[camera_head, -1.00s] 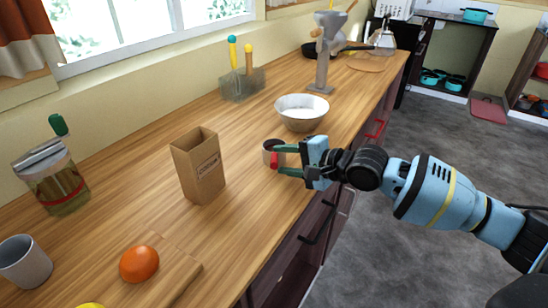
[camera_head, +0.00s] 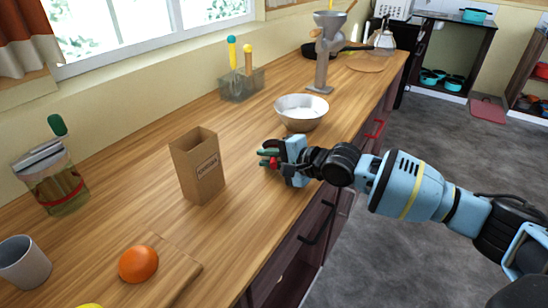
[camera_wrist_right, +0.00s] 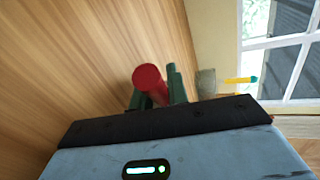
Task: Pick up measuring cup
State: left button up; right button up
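The measuring cup (camera_wrist_right: 148,78) shows in the right wrist view as a red rounded end with a short red stem between two dark green fingers. My right gripper (camera_head: 268,159) is low over the counter, with its fingers close on both sides of this red part. They look shut on it. In the head view only a bit of red shows at the fingers, and most of the cup is hidden by the gripper. I cannot tell whether the cup touches the counter. My left gripper is not in view.
A brown carton (camera_head: 197,167) stands left of the right gripper, and a white bowl (camera_head: 301,112) stands behind it.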

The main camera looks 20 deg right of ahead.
grip_shut()
jog(key=shift+r, duration=0.15)
jog(key=shift+r, duration=0.65)
jog(key=shift+s+r, duration=0.2)
jog(key=shift+r, duration=0.9)
jog(key=s+d+r+p, duration=0.1)
jog(key=s+d, duration=0.2)
jog(key=s, duration=1.2)
jog(key=shift+s+r, duration=0.15)
jog(key=shift+d, duration=0.1)
